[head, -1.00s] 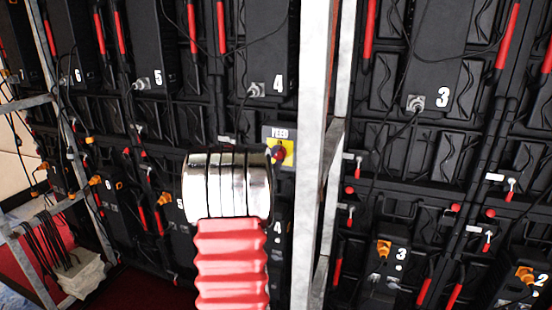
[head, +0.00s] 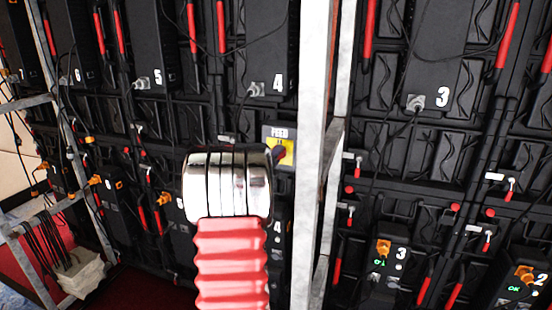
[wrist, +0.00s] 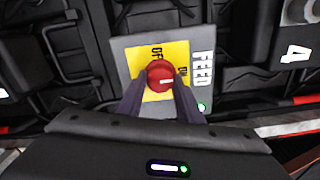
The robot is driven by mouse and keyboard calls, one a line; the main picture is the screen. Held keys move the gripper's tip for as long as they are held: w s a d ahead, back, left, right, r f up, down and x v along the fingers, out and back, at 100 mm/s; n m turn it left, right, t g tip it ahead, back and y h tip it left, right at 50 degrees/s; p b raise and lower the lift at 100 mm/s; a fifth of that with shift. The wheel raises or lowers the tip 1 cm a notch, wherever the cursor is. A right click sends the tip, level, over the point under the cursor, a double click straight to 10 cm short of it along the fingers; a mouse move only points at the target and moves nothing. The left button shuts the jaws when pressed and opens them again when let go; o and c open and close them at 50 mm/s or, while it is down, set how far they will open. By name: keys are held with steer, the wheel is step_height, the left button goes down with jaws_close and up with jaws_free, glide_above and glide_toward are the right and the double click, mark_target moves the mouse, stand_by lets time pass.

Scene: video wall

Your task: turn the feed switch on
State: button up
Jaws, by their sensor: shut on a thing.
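The feed switch is a grey box (wrist: 122,55) with a yellow plate, marked OFF and ON, in the wrist view. Its red knob (wrist: 160,72) sits between the two dark fingers of my gripper (wrist: 160,85), which are shut on it. The white mark on the knob points right, to the ON side. A small green light (wrist: 201,106) glows at the box's lower right corner. In the head view the feed switch (head: 268,131) shows just beyond my wrist, which hides part of it; the knob is mostly covered there.
A pale metal post (head: 312,100) stands close to the right of the switch. Black panel backs with numbered boxes, cables and red handles fill the wall. Green displays glow on lower box 3 (head: 390,282) and lower box 2 (head: 512,299). A metal frame (head: 62,130) stands at the left.

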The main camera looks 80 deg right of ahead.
steer(key=shift+s+f, duration=0.15)
steer(key=shift+f, duration=0.15)
steer(key=o, duration=1)
steer(key=shift+r, duration=0.2)
steer(key=shift+o, duration=0.2)
steer(key=shift+a, duration=0.15)
steer(key=w+a, duration=0.1)
steer(key=a, duration=1.2)
steer(key=shift+w+a, duration=0.25)
steer(key=shift+f, duration=0.1)
